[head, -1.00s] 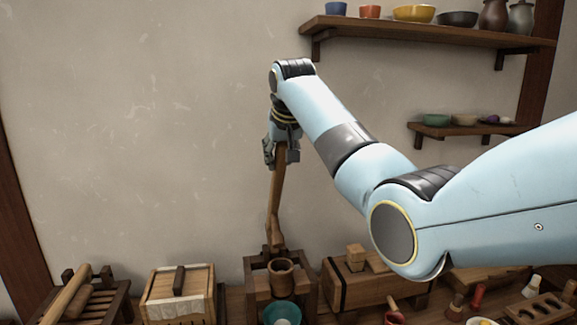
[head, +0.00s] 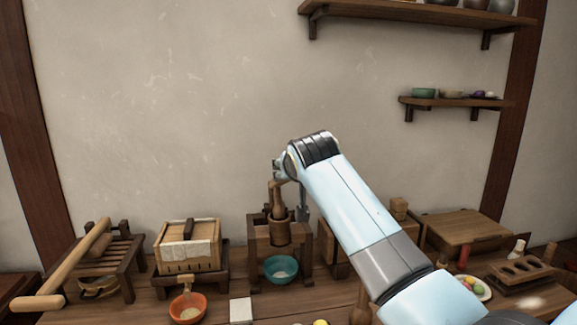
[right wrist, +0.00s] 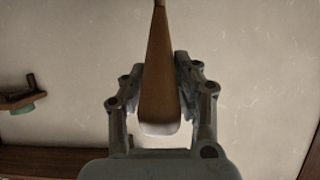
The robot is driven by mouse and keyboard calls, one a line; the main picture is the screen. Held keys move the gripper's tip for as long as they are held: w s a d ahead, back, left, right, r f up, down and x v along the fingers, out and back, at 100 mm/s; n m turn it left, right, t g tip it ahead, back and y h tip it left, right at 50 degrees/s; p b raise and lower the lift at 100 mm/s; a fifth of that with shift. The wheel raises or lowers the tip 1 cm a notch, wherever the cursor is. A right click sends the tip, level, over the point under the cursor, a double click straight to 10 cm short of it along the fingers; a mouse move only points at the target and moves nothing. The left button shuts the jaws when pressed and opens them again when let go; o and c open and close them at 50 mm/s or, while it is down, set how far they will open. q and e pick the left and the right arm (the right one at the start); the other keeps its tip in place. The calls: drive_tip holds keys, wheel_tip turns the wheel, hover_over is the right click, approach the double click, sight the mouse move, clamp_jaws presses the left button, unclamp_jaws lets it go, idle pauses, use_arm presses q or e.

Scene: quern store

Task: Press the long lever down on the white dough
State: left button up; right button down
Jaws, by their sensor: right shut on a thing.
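The long wooden lever (head: 276,203) belongs to a wooden press (head: 257,234) against the wall. Its lower part shows above a wooden cylinder (head: 279,233) in the press frame. My right gripper (head: 280,170) is at the lever's upper end, partly hidden by my arm. In the right wrist view the lever (right wrist: 159,90) lies between the two fingers of the right gripper (right wrist: 162,76), which is shut on it. I cannot make out the white dough; the inside of the cylinder is hidden. My left gripper is not in view.
A lidded wooden box (head: 188,246) and an orange bowl (head: 188,309) are to the left. A small white block (head: 241,310) lies near the front. Shelves (head: 425,13) are above right.

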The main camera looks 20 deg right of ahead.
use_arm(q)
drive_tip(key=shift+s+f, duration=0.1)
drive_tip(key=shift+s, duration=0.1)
use_arm(e)
drive_tip(key=c, duration=1)
unclamp_jaws()
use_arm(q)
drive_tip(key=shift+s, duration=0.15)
use_arm(e)
drive_tip(key=shift+s, duration=0.1)
drive_tip(key=v, duration=1.2)
drive_tip(key=shift+f, duration=0.1)
